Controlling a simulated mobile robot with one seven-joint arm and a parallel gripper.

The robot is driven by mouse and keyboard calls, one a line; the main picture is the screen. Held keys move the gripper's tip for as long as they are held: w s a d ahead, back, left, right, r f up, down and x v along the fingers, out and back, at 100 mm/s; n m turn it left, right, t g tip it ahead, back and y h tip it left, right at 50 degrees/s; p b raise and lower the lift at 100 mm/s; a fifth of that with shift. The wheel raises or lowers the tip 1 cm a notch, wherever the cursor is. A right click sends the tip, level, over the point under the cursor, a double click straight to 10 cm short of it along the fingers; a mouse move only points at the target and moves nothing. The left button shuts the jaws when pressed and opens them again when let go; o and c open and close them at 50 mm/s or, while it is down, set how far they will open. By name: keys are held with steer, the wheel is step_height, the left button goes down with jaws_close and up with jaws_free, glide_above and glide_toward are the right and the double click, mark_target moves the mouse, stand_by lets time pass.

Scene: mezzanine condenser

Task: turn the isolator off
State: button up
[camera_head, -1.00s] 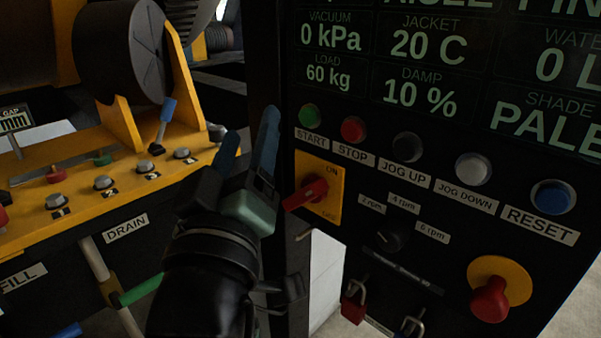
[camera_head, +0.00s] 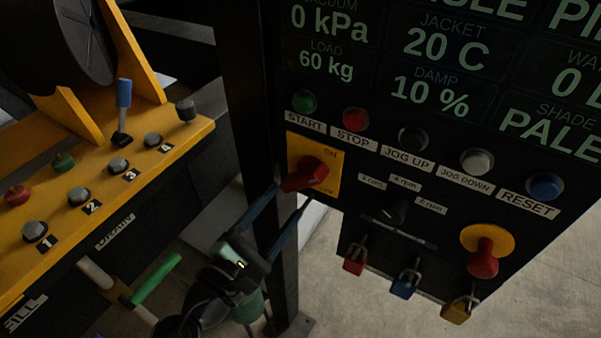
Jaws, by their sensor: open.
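The isolator is a red rotary handle (camera_head: 308,173) on a yellow plate (camera_head: 329,158) at the upper left of the black panel. "ON" is printed at the plate's top right; the lower label is dark and hard to read. The handle's grip slants down to the left. My gripper (camera_head: 290,197) is open and empty. Its two blue fingers point up and right, with their tips just below the handle's lower-left end. One tip is close to the handle on the left and the other is below it; I cannot tell whether either touches.
Start (camera_head: 304,101) and stop (camera_head: 355,119) buttons sit just above the isolator. A speed knob (camera_head: 396,211), a red mushroom button (camera_head: 483,262) and several hanging padlocks (camera_head: 405,285) lie right and below. A yellow console (camera_head: 100,190) with a blue-handled lever (camera_head: 123,95) stands left.

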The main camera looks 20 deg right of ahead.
mark_target(297, 186)
steer(key=p+x, duration=0.1)
steer(key=x, duration=0.6)
steer(key=shift+w+p, duration=0.1)
steer(key=shift+p, duration=0.25)
jaws_close()
